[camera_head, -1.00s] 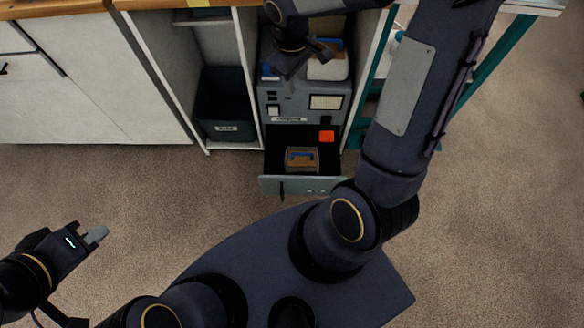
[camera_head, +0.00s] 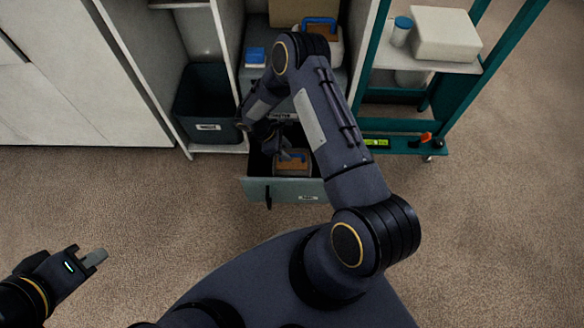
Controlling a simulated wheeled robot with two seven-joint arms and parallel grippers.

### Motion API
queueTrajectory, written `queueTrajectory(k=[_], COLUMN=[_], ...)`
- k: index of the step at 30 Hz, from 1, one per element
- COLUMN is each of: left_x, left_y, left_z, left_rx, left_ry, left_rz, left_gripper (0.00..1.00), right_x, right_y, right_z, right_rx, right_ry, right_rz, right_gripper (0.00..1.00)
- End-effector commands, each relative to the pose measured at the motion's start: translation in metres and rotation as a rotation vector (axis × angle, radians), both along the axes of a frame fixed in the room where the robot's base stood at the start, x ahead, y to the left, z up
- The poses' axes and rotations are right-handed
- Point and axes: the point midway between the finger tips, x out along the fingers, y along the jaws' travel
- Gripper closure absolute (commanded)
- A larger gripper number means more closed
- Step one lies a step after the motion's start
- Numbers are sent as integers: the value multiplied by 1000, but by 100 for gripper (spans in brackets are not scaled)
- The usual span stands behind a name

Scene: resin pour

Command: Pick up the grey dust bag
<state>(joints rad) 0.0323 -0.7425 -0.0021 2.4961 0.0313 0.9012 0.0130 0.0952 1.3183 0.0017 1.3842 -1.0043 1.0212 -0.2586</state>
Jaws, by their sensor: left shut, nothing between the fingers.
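A greyish bag with a brown panel and a blue handle (camera_head: 293,168) sits in the open drawer (camera_head: 285,190) of the grey cabinet; it looks like the grey dust bag. My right gripper (camera_head: 277,142) points down into the drawer just above and left of the bag. Its fingers are small, dark and partly hidden by my arm, so I cannot tell how far apart they are or whether they touch the bag. My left gripper (camera_head: 98,258) is shut and empty over the floor at lower left.
A paler bag with a brown panel and blue handle (camera_head: 322,32) stands on top of the cabinet, beside a blue box (camera_head: 255,57). A dark bin (camera_head: 205,105) stands left. A teal cart (camera_head: 465,105) at right carries a white box (camera_head: 444,35) and a blue-lidded jar (camera_head: 401,30).

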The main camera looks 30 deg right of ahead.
Motion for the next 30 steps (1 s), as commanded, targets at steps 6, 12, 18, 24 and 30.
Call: queueTrajectory(k=[6,12,18,24,30], left_x=[0,0,0,0,0], left_y=[0,0,0,0,0], left_z=[-18,-20,-19,-19,-19], left_rx=[0,0,0,0,0], left_ry=[0,0,0,0,0], left_rz=[0,0,0,0,0], left_gripper=[100,100,100,100,100], right_x=[-7,-10,-10,-10,-10], right_y=[-14,-20,-19,-19,-19], right_z=[-31,-41,-40,-40,-40], right_rx=[1,1,1,1,1], right_ry=[2,0,-1,-1,-1], right_rz=[-5,-1,-1,-1,-1], right_gripper=[62,62,71,97,100])
